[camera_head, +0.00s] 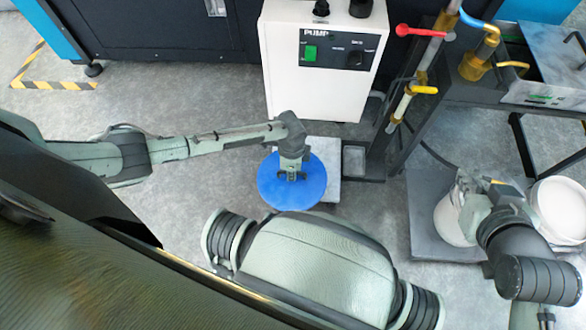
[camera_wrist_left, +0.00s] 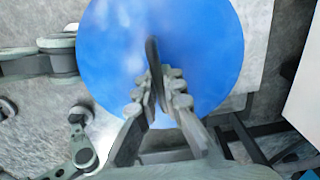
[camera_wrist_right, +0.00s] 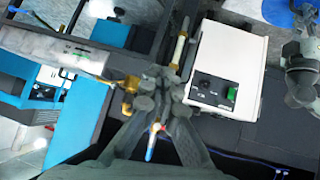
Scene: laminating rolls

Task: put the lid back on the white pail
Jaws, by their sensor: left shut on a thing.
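The round blue lid (camera_head: 278,192) is held flat by my left gripper (camera_head: 291,176), low beside the white pump unit. In the left wrist view the fingers (camera_wrist_left: 160,82) are shut on the dark upright handle (camera_wrist_left: 152,65) of the lid (camera_wrist_left: 212,45). A white pail (camera_head: 447,221) stands at the right, partly hidden by my right arm. A second white round container (camera_head: 560,207) is to its right. My right gripper (camera_head: 468,180) is above the first pail, and its fingers (camera_wrist_right: 160,88) look closed with nothing seen between them.
The white pump unit (camera_head: 318,85) stands at the back centre. Pipes with a red valve handle (camera_head: 420,31) and a yellow one (camera_head: 424,90) rise between the lid and the pails. A dark metal stand (camera_head: 470,95) is behind the pails. Grey floor is clear at left.

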